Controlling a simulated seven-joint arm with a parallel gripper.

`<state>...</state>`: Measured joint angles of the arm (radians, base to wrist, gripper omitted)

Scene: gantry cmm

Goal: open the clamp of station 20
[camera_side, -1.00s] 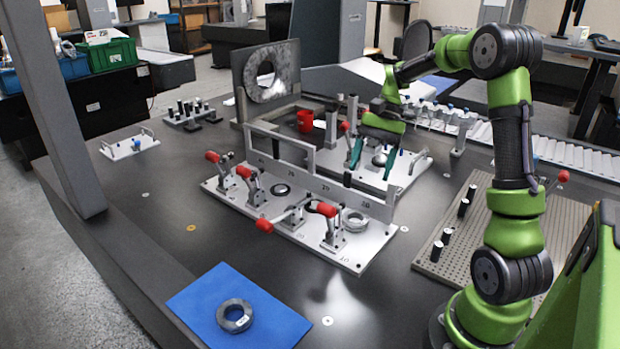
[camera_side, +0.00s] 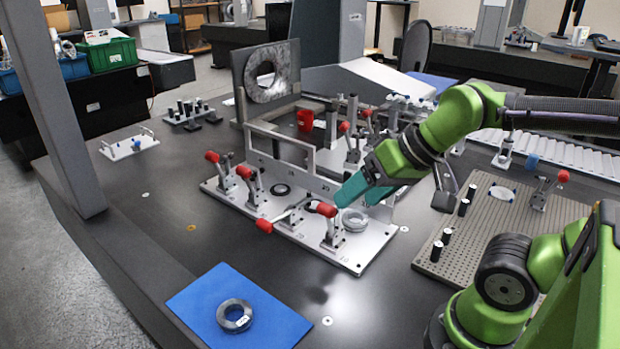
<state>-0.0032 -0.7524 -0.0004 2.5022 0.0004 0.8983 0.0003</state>
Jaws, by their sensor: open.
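A row of red-handled toggle clamps stands on a light base plate (camera_side: 352,262). The two left clamps have raised handles (camera_side: 212,157) (camera_side: 244,172). The third clamp's lever lies low, with its red grip (camera_side: 264,226) pointing front-left. The rightmost clamp's handle (camera_side: 327,209) is raised. The station numbers are too small to read surely, so I cannot tell which clamp is station 20. My gripper (camera_side: 357,199) is open, its teal fingers pointing down-left just right of the rightmost handle. Contact with that handle cannot be told. The fingers hide part of the plate's back rail.
A slotted rail (camera_side: 262,160) runs behind the clamps. A grey ring (camera_side: 354,220) sits beside the rightmost clamp. A second fixture with red-handled clamps and a red cup (camera_side: 305,120) stand behind. A blue mat (camera_side: 200,310) with a ring (camera_side: 234,316) lies in front. A pegboard (camera_side: 430,262) is at right.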

